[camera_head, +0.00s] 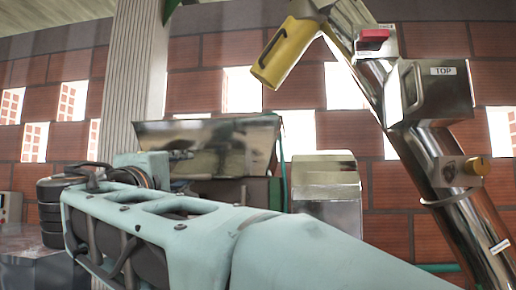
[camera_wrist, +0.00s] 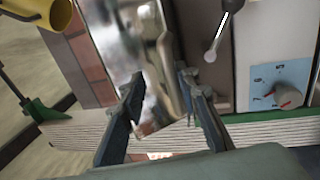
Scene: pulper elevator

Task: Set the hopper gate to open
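A shiny metal hopper (camera_head: 205,148) stands behind my arm in the head view, its lower part partly hidden by the arm. No part there can be picked out surely as its gate. My gripper cannot be made out in the head view.
A numbered dial (camera_wrist: 282,97) with a red mark is right of the lever. A metal box (camera_head: 326,190) stands near the hopper.

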